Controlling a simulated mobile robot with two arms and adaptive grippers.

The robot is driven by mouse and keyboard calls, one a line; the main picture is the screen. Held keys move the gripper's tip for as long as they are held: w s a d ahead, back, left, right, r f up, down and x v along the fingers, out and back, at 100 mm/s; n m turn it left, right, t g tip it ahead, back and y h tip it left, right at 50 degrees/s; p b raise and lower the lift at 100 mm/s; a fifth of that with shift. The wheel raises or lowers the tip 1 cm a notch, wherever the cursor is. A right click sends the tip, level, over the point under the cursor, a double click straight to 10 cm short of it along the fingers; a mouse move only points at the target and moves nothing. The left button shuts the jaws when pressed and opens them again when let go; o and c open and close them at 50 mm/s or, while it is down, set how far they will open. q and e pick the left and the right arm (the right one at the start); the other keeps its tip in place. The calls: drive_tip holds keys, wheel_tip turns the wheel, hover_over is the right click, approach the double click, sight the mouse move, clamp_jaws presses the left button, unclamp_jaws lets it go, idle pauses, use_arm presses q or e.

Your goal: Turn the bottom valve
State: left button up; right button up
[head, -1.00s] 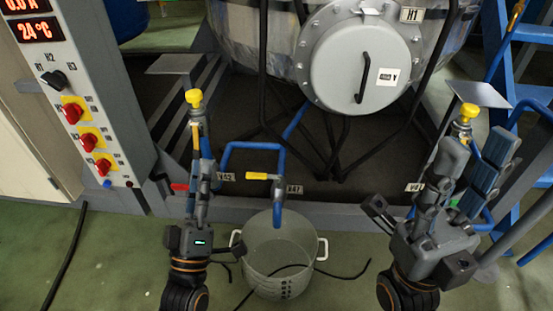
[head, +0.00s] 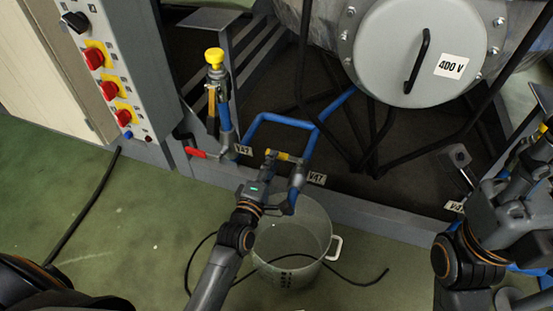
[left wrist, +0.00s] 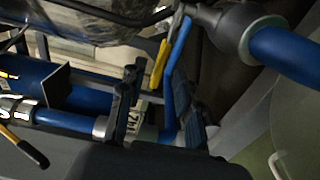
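The bottom valve V47 has a yellow lever (head: 284,156) on a blue pipe above a grey bucket. My left gripper (head: 283,165) reaches up from below, with its two fingers apart on either side of the lever. In the left wrist view the yellow lever (left wrist: 160,65) appears between and beyond the dark open fingers (left wrist: 160,105). I cannot tell whether a finger touches it. My right gripper (head: 495,180) is at the right edge, partly cut off, its visible finger spread outward, with nothing seen in it.
The bucket (head: 318,222) stands on the green floor under the outlet. The tank hatch (head: 390,60) is above. A control panel (head: 112,20) stands at left. Black cables lie on the floor.

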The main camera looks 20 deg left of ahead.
use_arm(q)
drive_tip(key=shift+w+d+b, duration=0.1)
drive_tip(key=shift+w+b, duration=0.45)
drive_tip(key=shift+w, duration=1.4)
clamp_jaws()
